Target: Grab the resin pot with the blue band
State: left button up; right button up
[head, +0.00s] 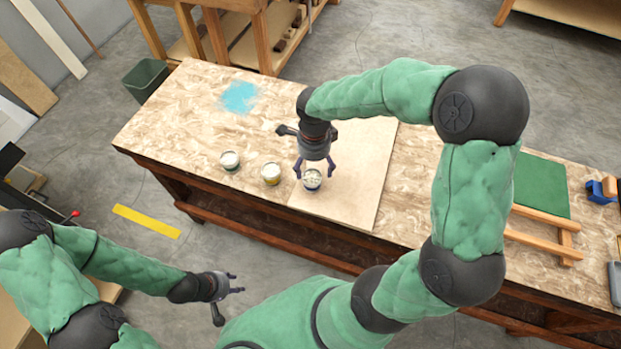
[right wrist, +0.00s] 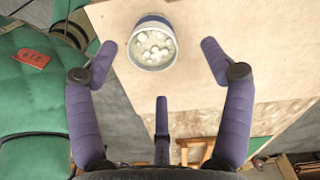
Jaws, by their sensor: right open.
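The resin pot with the blue band (head: 312,181) stands upright near the front edge of the pale board. It holds whitish lumpy contents and shows in the right wrist view (right wrist: 152,43). My right gripper (head: 314,172) is above it, open, with its fingers spread to either side of the pot; in the right wrist view (right wrist: 158,60) the pot lies between and beyond the fingertips, with gaps to both. A yellow-banded pot (head: 271,174) and a green-banded pot (head: 230,161) stand to the left. My left gripper (head: 234,292) is open and empty, away from the bench.
The pale board (head: 358,185) lies on the workbench (head: 160,125), with a blue paint patch (head: 239,97) at the left. A green panel on a wooden frame (head: 541,186) is at the right. The bench's front edge is close to the pots.

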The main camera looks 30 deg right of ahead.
aim_at(312, 176)
jog(key=shift+w+f, duration=0.1)
jog(key=shift+f, duration=0.7)
jog(key=shift+s+a+f+b, duration=0.1)
jog(key=shift+f+b, duration=0.25)
jog(key=shift+f, duration=0.55)
jog(key=shift+s+a+f+b, duration=0.15)
jog(key=shift+f+b, duration=0.2)
jog(key=shift+f, duration=0.5)
jog(key=shift+s+a+f+b, duration=0.1)
jog(key=shift+f+b, duration=0.25)
jog(key=shift+f, duration=0.55)
jog(key=c, duration=1.3)
